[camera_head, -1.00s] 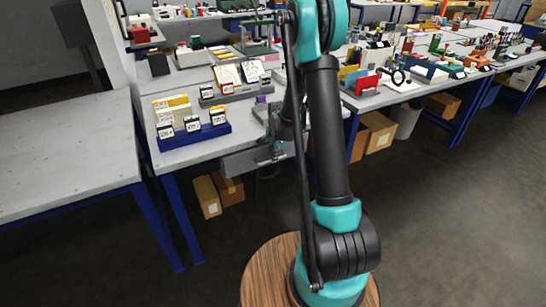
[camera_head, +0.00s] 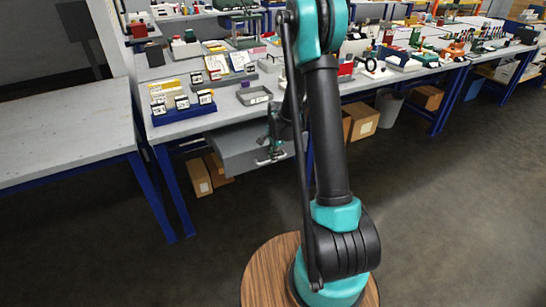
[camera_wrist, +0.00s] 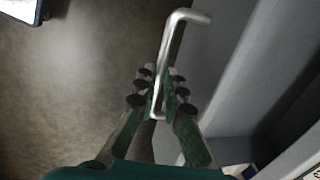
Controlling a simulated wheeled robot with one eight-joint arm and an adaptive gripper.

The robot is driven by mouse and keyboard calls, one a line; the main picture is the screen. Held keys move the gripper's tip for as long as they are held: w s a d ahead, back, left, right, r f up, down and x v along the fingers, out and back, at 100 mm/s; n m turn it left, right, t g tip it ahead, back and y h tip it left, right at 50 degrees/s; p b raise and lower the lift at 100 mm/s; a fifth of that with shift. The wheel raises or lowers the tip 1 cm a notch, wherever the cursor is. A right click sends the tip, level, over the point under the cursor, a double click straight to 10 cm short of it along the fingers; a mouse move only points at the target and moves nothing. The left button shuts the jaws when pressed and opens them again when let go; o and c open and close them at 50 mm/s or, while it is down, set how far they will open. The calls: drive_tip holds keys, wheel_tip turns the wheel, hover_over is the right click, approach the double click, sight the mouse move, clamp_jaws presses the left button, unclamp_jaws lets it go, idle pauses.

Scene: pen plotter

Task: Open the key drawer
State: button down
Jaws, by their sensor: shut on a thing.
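The key drawer (camera_head: 228,146) is a grey drawer under the front edge of the workbench, and it stands out from beneath the top. My gripper (camera_head: 270,151) is at its front face. In the wrist view, the drawer's metal bar handle (camera_wrist: 170,48) runs between the fingers of my gripper (camera_wrist: 156,92), which are shut on it. The handle's upper bend shows clear of the fingers. The grey drawer front (camera_wrist: 222,50) lies to the right of the handle. A grey recess shows beyond it, but I cannot make out its contents.
The workbench (camera_head: 215,123) carries a blue card rack (camera_head: 184,115) and a small grey tray (camera_head: 254,95). Cardboard boxes (camera_head: 199,178) stand on the floor below. A bare table (camera_head: 60,130) is at the left. The floor in front is clear.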

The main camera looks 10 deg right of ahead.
drive_tip(key=c, duration=1.9)
unclamp_jaws()
drive_tip(key=shift+r, duration=0.1)
drive_tip(key=r, duration=0.4)
drive_tip(key=s+r, duration=0.1)
drive_tip(key=r, duration=0.2)
drive_tip(key=s+r, duration=0.1)
drive_tip(key=r, duration=0.3)
drive_tip(key=shift+d+r, duration=0.3)
drive_tip(key=shift+d, duration=0.05)
drive_tip(key=shift+s, duration=0.15)
drive_tip(key=s+d+n, duration=0.1)
drive_tip(key=s+n, duration=0.3)
drive_tip(key=s, duration=0.5)
drive_tip(key=s+d+n+t, duration=0.1)
drive_tip(key=s+n, duration=0.4)
drive_tip(key=s, duration=0.4)
drive_tip(key=s+d+n+t, duration=0.1)
drive_tip(key=s+n, duration=0.4)
drive_tip(key=s, duration=0.4)
drive_tip(key=shift+s+d+h, duration=0.15)
drive_tip(key=shift+s+h, duration=0.15)
drive_tip(key=shift+h, duration=0.1)
